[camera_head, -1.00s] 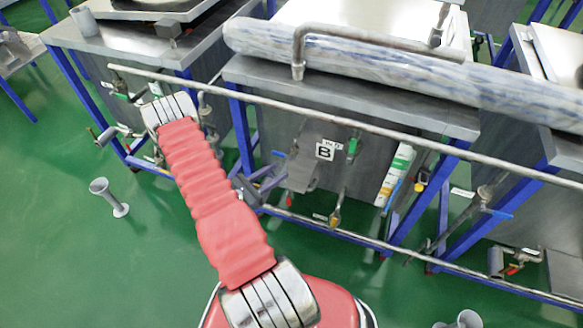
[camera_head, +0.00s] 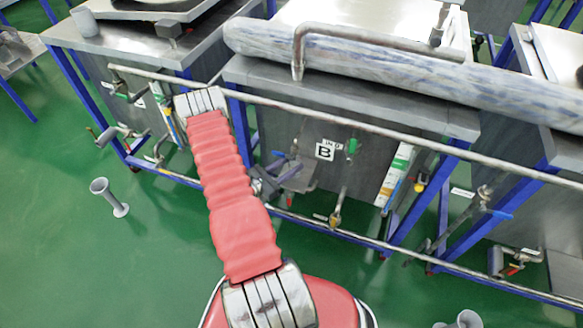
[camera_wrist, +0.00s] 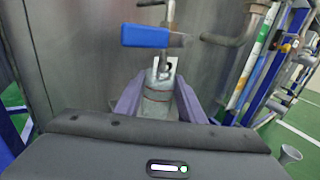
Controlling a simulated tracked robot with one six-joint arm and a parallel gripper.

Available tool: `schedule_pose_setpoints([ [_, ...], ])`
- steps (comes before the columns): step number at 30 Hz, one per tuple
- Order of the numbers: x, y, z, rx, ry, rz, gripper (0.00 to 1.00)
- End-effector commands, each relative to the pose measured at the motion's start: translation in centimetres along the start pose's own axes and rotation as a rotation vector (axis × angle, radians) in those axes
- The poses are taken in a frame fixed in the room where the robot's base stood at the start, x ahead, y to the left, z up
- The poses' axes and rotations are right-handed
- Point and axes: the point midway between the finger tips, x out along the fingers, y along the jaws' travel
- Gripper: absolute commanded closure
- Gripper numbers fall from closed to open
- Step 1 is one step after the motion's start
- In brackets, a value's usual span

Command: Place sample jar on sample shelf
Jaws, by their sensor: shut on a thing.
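In the wrist view, my gripper (camera_wrist: 160,100) has its two purple fingers shut on a grey metal jar (camera_wrist: 157,92), held upright between them. A valve with a blue handle (camera_wrist: 145,36) is just beyond and above the jar. In the head view, my gripper (camera_head: 272,180) is in front of the tank, partly hidden by my own arm, and the jar is too small to make out. A small grey plate (camera_head: 303,178), which may be the sample shelf, is on the tank front below the "B" label (camera_head: 325,151), right beside my gripper.
A long horizontal pipe (camera_head: 400,135) crosses in front of the tanks, above the plate. A yellow-handled valve (camera_head: 336,219) hangs below. Label strips (camera_head: 394,178) are at the right of tank B. A flared stand (camera_head: 110,197) is on the open green floor at left.

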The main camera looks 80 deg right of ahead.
Motion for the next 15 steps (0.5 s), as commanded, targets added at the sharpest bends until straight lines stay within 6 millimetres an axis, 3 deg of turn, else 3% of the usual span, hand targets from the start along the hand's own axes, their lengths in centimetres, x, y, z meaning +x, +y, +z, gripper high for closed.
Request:
schedule_pose_setpoints([
  [6, -0.1, 0.0, -2.4, -0.002, 0.0, 0.0, 0.86],
  [15, 0.0, 0.0, -2.8, 0.0, 0.0, 0.0, 0.86],
])
